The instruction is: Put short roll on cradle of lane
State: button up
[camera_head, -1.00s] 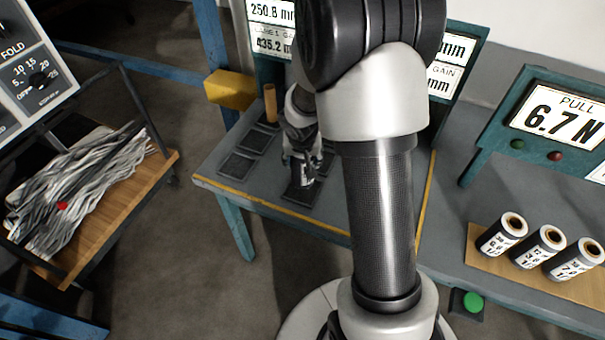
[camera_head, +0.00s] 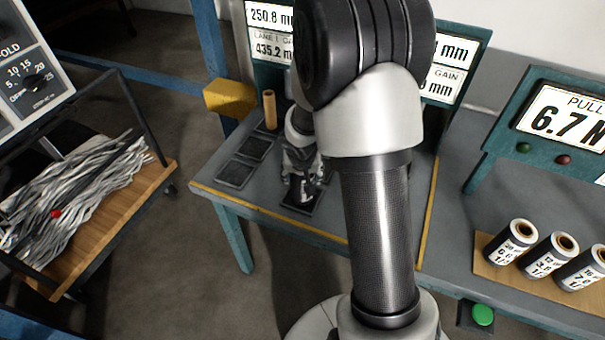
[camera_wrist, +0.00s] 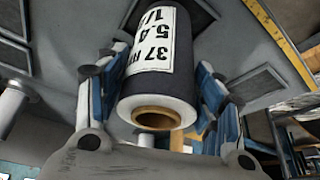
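A short dark roll (camera_wrist: 185,85) with a white printed label and a brown core shows large in the wrist view. It lies between the two fingers of my gripper (camera_wrist: 165,95), and their blue pads appear to press on its sides. In the head view my gripper (camera_head: 303,192) is low over a dark square pad (camera_head: 299,206) near the table's front edge. The roll is hard to make out there. I cannot tell whether it touches the table. I cannot tell which fixture is the lane's cradle.
Dark pads (camera_head: 236,174) and an upright tan tube (camera_head: 269,109) are on the table (camera_head: 215,185). A yellow block (camera_head: 230,97) is beside it. At right, several labelled rolls (camera_head: 548,254) stand on a wooden board (camera_head: 494,257) by a green button (camera_head: 482,315). A cart (camera_head: 125,215) is at left.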

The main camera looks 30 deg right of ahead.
jog(key=shift+o, duration=1.1)
jog(key=shift+r, duration=0.1)
jog(key=p+v, duration=0.6)
jog(key=v, duration=1.2)
jog(key=s+a+r+n, duration=0.2)
jog(key=s+a+r, duration=0.1)
jog(key=s, duration=0.3)
jog(key=s+a+r+n+y, duration=0.1)
jog(key=s+a+r+n, duration=0.1)
jog(key=s+a+r, duration=0.2)
jog(key=s+a+r+n+y, duration=0.1)
jog(key=s+a+r+n, duration=0.1)
jog(key=s+r, duration=0.3)
jog(key=s+a, duration=0.1)
jog(key=s, duration=0.3)
jog(key=shift+s+a+t, duration=0.3)
jog(key=shift+s+a, duration=0.05)
jog(key=shift+a, duration=0.05)
